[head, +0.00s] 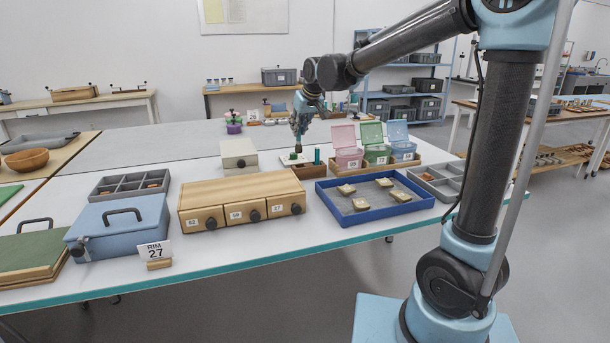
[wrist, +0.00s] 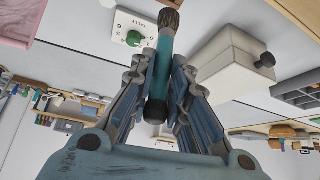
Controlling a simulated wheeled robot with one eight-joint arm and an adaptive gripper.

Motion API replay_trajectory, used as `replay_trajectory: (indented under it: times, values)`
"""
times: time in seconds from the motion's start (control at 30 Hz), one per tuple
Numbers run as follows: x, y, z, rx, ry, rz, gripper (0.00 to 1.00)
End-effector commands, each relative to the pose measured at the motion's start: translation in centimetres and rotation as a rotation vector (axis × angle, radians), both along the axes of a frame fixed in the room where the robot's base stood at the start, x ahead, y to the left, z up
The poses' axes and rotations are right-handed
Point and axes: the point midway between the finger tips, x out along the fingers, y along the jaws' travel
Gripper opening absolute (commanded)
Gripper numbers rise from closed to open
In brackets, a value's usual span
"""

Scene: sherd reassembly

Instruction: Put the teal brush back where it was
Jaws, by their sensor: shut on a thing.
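My gripper (head: 299,122) is over the back middle of the white table in the head view. In the wrist view its two fingers (wrist: 159,88) are shut on the teal brush (wrist: 164,62), around its handle. The brush's brown bristles point away from the palm and its black end lies between the fingers. In the head view the brush is small and mostly hidden by the fingers. A white plate with a green knob (wrist: 134,38) and printed marks shows beside the bristles. An upright teal cylinder (head: 317,156) stands to the right below my gripper.
A white box with a dark knob (head: 239,156) stands left of my gripper. Wooden drawers (head: 241,204) and a blue tray of sherds (head: 343,216) lie in front. Pink, green and blue open boxes (head: 376,155) stand to the right.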

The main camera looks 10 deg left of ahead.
Motion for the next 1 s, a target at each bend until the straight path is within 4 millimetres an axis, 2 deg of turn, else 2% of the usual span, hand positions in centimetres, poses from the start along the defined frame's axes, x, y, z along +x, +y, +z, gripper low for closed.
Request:
replay_trajectory:
  times: [0.57,0.83,1.0]
  values:
    - [0.4,-0.7,-0.3,0.000,0.000,-0.009,0.00]
    - [0.5,-0.7,-4.2,0.000,0.000,-0.010,0.00]
    - [0.4,-0.7,-5.7,0.000,0.000,-0.009,0.00]
